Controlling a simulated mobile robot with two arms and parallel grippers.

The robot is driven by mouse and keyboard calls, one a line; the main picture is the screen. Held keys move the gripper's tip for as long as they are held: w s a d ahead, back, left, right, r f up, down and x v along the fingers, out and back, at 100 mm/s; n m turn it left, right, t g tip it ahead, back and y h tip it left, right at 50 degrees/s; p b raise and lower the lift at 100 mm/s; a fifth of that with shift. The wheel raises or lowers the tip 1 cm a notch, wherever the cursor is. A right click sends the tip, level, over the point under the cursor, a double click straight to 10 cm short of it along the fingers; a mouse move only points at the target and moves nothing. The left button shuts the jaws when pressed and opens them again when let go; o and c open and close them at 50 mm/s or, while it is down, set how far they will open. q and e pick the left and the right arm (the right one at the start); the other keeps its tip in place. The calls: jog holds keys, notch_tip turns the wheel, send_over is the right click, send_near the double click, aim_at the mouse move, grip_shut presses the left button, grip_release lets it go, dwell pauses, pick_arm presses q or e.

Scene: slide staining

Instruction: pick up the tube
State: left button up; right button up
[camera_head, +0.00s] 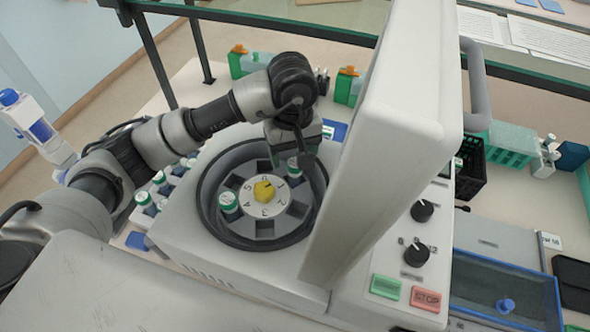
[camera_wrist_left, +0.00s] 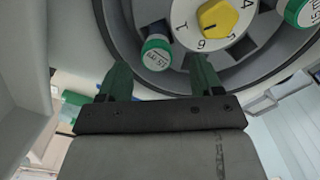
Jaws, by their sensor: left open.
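A tube with a green-rimmed white cap (camera_head: 294,167) sits in the centrifuge rotor (camera_head: 263,230), near slot 1 at the upper right. In the left wrist view this tube (camera_wrist_left: 156,51) shows between and just beyond the fingertips. My left gripper (camera_head: 301,150) is over the upper right of the centrifuge bowl. In the left wrist view it (camera_wrist_left: 160,75) is open, with green fingers apart and nothing between them. A second capped tube (camera_head: 229,203) sits on the rotor's left side, and it also shows in the left wrist view (camera_wrist_left: 305,12). My right gripper is not in view.
The raised centrifuge lid (camera_head: 385,110) stands close at the right of my left gripper. Several capped tubes stand in a rack (camera_head: 160,190) left of the centrifuge. Knobs and a red STOP button (camera_head: 425,298) are on the front panel. Green-and-orange bottles (camera_head: 240,60) stand behind.

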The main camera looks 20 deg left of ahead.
aim_at(295, 163)
pick_arm(q)
jog(key=shift+f, duration=0.25)
jog(key=f+p, duration=0.2)
jog(key=f, duration=0.1)
jog(key=f+p, duration=0.1)
jog(key=shift+s+d+f, duration=0.25)
jog(key=shift+f, duration=0.35)
jog(key=shift+w, duration=0.1)
jog(key=c, duration=1)
notch_tip(295, 163, up, 10)
jog(key=b, duration=0.3)
jog(key=shift+f, duration=0.25)
jog(key=shift+r, duration=0.25)
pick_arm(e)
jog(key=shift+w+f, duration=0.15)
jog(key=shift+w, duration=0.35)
